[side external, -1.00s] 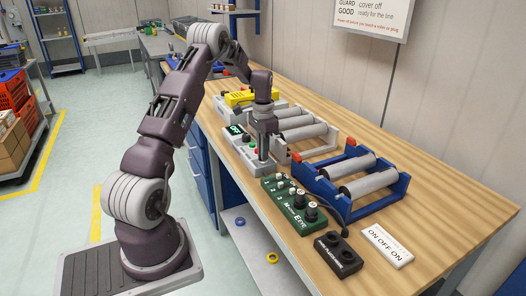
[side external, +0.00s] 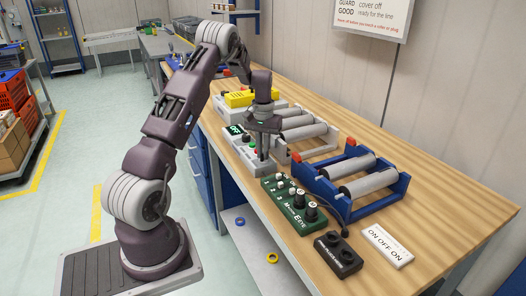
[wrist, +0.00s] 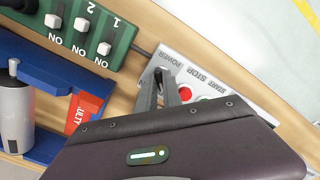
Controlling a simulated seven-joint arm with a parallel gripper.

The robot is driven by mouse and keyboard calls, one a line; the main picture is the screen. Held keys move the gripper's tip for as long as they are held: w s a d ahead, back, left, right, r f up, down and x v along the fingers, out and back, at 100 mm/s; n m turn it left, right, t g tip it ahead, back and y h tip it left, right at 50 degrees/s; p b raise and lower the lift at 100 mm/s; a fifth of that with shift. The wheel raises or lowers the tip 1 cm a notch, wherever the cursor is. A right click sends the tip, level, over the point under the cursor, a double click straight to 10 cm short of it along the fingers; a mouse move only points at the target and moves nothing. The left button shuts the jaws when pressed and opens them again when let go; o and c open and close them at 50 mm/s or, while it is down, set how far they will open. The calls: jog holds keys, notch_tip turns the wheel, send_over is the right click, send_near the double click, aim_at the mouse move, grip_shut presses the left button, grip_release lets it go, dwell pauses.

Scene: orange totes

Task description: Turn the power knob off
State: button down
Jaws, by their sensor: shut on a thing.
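The grey control box (side external: 249,166) stands on the wooden bench under my gripper. In the wrist view its panel (wrist: 212,72) shows the words POWER, STOP and START and a red button (wrist: 185,93). My gripper (wrist: 164,78) points down beside the word POWER, with its fingertips close together around the dark power knob (wrist: 160,72). The fingers hide most of the knob, so its pointer position cannot be read. In the side view my gripper (side external: 263,153) is low over the box.
A green panel (side external: 290,203) with knobs and switches stands in front of the box. Blue (side external: 335,205) and grey roller stands lie to the right. A small green display (side external: 235,130) sits behind the box. A black two-hole block (side external: 338,254) and a white ON OFF ON plate (side external: 388,245) are nearer.

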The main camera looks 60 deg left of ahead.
jog(key=shift+w+r, duration=0.1)
dwell(0.5)
jog(key=c, duration=1.5)
grip_release()
notch_tip(320, 180, up, 7)
jog(key=shift+r, duration=0.1)
